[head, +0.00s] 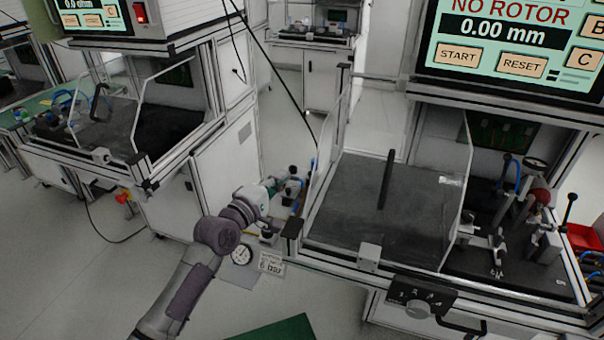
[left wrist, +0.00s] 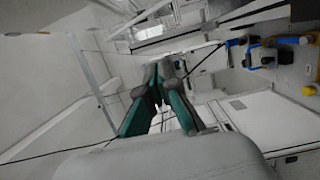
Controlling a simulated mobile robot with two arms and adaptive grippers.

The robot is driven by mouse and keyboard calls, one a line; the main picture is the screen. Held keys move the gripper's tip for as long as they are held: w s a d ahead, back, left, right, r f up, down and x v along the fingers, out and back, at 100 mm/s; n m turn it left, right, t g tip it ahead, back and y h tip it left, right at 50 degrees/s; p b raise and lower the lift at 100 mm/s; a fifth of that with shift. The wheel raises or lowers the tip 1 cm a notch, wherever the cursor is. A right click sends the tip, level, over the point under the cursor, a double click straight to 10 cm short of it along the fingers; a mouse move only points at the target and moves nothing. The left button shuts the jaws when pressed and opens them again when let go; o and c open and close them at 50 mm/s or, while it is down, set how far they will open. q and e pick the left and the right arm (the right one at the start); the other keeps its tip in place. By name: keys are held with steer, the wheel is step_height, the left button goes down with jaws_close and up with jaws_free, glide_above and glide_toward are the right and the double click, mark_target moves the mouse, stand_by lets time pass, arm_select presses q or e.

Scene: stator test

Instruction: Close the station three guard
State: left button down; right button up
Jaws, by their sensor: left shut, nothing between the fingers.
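A test station with a large screen reading "NO ROTOR" stands at the right of the head view. Its guard (head: 425,200) is a see-through panel with a dark upright handle (head: 387,180). It spans the left part of the station's front, and the fixture to its right is uncovered. No label shows whether this is station three. My left gripper (head: 274,187) is left of this guard, apart from the handle, and small against cluttered equipment. In the left wrist view its two green and grey fingers (left wrist: 158,92) are together with nothing between them. My right gripper is out of view.
Another station with a similar clear guard (head: 165,105) stands at the left. A clear side panel (head: 326,155) and a frame post lie between my left gripper and the right guard. A metal fixture (head: 495,225) stands right of that guard. A knob panel (head: 420,300) juts out below.

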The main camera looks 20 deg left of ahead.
arm_select(q)
steer(key=d, duration=0.1)
steer(key=w+d+p, duration=0.1)
steer(key=d, duration=0.1)
steer(key=w+d+p, duration=0.1)
steer(key=shift+w+d, duration=0.1)
steer(key=shift+d, duration=0.2)
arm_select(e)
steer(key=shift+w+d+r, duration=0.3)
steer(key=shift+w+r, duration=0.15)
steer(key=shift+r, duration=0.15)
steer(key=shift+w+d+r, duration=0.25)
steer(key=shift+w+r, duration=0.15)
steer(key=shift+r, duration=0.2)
arm_select(q)
steer(key=shift+d, duration=0.1)
